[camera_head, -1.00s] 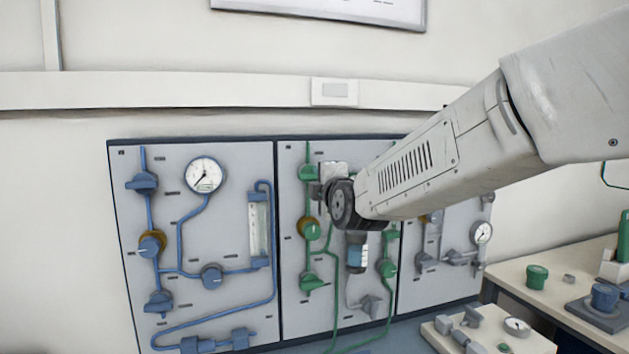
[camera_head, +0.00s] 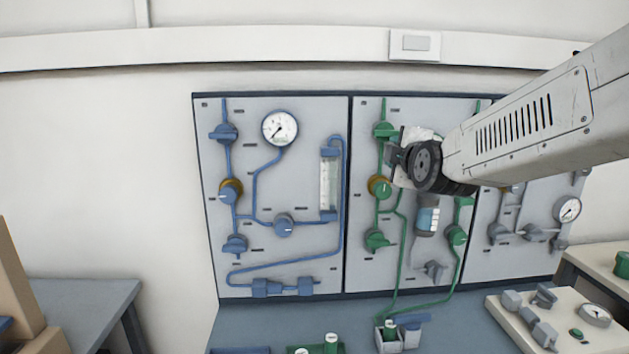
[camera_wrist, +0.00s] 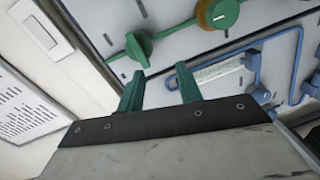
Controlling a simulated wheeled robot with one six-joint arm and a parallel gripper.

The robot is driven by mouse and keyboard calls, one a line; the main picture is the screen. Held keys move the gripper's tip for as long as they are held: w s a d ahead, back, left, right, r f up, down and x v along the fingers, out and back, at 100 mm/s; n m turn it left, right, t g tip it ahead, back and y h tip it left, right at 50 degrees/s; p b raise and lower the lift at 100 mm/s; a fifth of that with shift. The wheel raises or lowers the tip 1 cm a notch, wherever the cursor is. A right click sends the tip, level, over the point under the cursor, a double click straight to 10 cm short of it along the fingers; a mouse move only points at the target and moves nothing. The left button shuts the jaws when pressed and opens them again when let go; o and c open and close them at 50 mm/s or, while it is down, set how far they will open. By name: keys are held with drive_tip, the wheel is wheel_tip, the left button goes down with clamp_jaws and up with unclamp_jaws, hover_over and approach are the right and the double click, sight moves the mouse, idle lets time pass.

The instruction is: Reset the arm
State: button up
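My arm reaches in from the right in the head view, with its dark round wrist joint in front of the middle panel (camera_head: 365,262). The fingers cannot be made out clearly there. In the wrist view, my gripper (camera_wrist: 161,84) shows two green fingers standing apart with nothing between them. Beyond them are a green valve knob (camera_wrist: 138,48) on the panel, a green knob on a brass collar (camera_wrist: 222,13) and blue piping with a clear flow tube (camera_wrist: 218,70). My wrist hides part of the middle panel.
The left panel (camera_head: 305,180) carries a gauge (camera_head: 280,128) and blue valves. The bench (camera_head: 262,322) below holds a small rack with green-capped pieces (camera_head: 390,335). Brown boxes (camera_head: 22,300) stand at left.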

drive_tip(key=s+f+m+g+y, duration=0.1)
drive_tip(key=s+f+m+g, duration=0.8)
drive_tip(key=s+f, duration=0.5)
drive_tip(key=s+d+f+m+g, duration=0.1)
drive_tip(key=s+d+m+g, duration=0.1)
drive_tip(key=s, duration=1)
drive_tip(key=s+d+m+g+h, duration=0.1)
drive_tip(key=s+m+g, duration=0.3)
drive_tip(key=s, duration=0.9)
drive_tip(key=shift+d+f+m+g, duration=0.35)
drive_tip(key=shift+d+m, duration=0.25)
drive_tip(key=shift+m, duration=0.1)
